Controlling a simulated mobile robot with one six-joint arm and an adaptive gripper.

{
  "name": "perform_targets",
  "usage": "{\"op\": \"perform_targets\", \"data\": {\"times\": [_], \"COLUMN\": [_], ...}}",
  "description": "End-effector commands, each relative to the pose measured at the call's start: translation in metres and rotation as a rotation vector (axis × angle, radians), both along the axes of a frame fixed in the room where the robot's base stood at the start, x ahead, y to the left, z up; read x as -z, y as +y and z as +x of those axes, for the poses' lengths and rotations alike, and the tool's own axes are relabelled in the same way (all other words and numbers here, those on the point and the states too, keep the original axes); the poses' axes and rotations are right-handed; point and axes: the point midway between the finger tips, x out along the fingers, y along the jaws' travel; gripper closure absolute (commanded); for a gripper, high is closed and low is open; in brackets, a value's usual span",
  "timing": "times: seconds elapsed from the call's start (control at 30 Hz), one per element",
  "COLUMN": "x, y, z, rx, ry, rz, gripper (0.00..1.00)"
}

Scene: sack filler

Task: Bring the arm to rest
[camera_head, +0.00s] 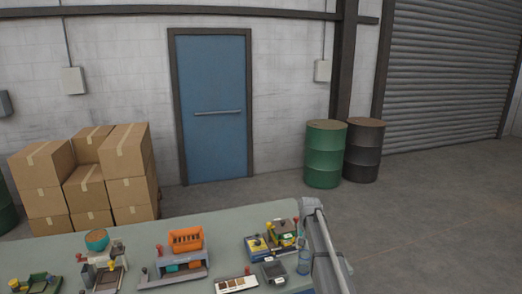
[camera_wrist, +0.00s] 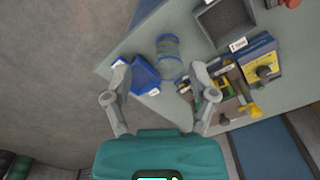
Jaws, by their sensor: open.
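My gripper (camera_wrist: 160,78) shows in the wrist view with its two grey fingers spread apart and nothing held between them. It is over the edge of the grey-green table (camera_wrist: 125,50). A clear bluish jar (camera_wrist: 169,62) and a blue container (camera_wrist: 146,76) with a white label appear beyond and between the fingertips, apparently below them. I cannot tell the exact gap. In the head view my gripper cannot be made out.
A blue-yellow box (camera_wrist: 258,58) is near the right finger. Drums (camera_head: 325,155) and cartons (camera_head: 90,180) stand behind, on open floor.

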Motion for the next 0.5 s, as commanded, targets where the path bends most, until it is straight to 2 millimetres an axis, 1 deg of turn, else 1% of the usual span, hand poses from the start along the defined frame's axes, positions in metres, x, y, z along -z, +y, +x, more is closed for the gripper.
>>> {"op": "perform_targets", "data": {"times": [0.03,0.07,0.1,0.17,0.2,0.27,0.3,0.37,0.4,0.5], "x": [0.01,0.014,0.018,0.024,0.028,0.034,0.038,0.044,0.047,0.056], "y": [0.001,0.001,0.002,0.002,0.003,0.003,0.004,0.004,0.005,0.005], "z": [-0.035,-0.049,-0.068,-0.095,-0.113,-0.14,-0.158,-0.185,-0.203,-0.243], "rx": [-0.021,-0.035,-0.055,-0.084,-0.103,-0.133,-0.153,-0.181,-0.2,-0.246], "ry": [0.0,0.0,0.0,0.0,0.0,0.0,0.0,0.0,0.0,0.0], "rz": [0.0,0.0,0.0,0.0,0.0,0.0,0.0,-0.001,-0.001,-0.001], "gripper": [0.26,0.26,0.26,0.26,0.26,0.26,0.26,0.26,0.26,0.26]}}
